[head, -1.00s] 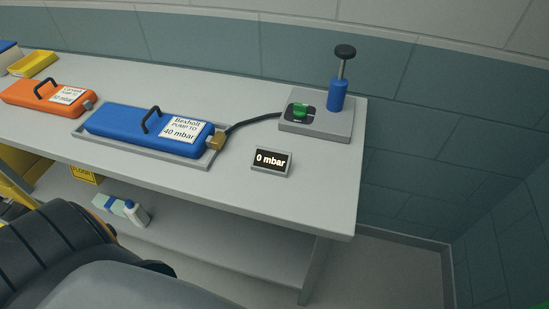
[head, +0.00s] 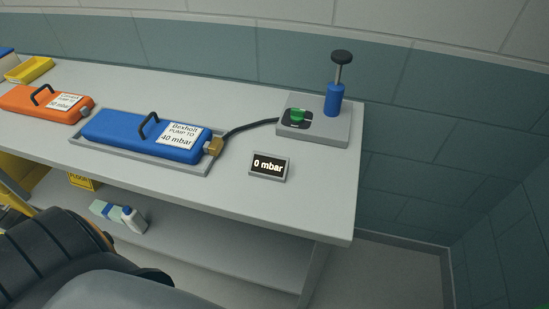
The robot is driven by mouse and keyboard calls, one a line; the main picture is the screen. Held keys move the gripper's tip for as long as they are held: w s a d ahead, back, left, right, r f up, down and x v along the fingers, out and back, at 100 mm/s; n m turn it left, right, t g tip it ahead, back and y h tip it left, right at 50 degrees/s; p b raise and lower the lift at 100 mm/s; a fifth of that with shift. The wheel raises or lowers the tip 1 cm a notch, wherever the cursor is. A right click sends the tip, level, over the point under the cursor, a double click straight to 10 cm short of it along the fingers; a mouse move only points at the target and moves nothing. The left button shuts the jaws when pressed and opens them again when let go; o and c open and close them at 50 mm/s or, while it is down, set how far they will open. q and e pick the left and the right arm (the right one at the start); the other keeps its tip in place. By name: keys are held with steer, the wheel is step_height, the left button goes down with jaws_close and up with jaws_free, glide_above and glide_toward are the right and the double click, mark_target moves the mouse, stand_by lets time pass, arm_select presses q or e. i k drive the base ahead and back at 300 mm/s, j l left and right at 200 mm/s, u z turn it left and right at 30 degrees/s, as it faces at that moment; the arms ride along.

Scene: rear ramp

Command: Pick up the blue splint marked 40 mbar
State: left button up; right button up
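The blue splint (head: 112,125) lies flat in a shallow grey tray (head: 92,145) on the bench. Its white label reads Bexholt, pump to 40 mbar, and a black handle (head: 149,124) stands up from its top. A brass fitting (head: 214,147) at its right end joins a black hose (head: 248,127) that runs to the pump base. No gripper is on the splint. Neither of my grippers shows in the head view; a dark part of my own body fills the lower left.
An orange splint (head: 38,104) lies left of the blue one. The pump (head: 333,98) stands on a grey base (head: 320,132) with a green knob (head: 297,115). A display (head: 269,167) reads 0 mbar. The bench's front right is clear.

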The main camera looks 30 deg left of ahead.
mark_target(149, 135)
steer(key=u, duration=1.9)
steer(key=z, duration=0.45)
steer(key=i+j+z, duration=0.1)
steer(key=j+z, duration=0.2)
steer(key=z, duration=0.15)
steer(key=j+z, duration=0.25)
steer(key=z, duration=0.2)
steer(key=j+z, duration=0.65)
steer(key=z, duration=0.3)
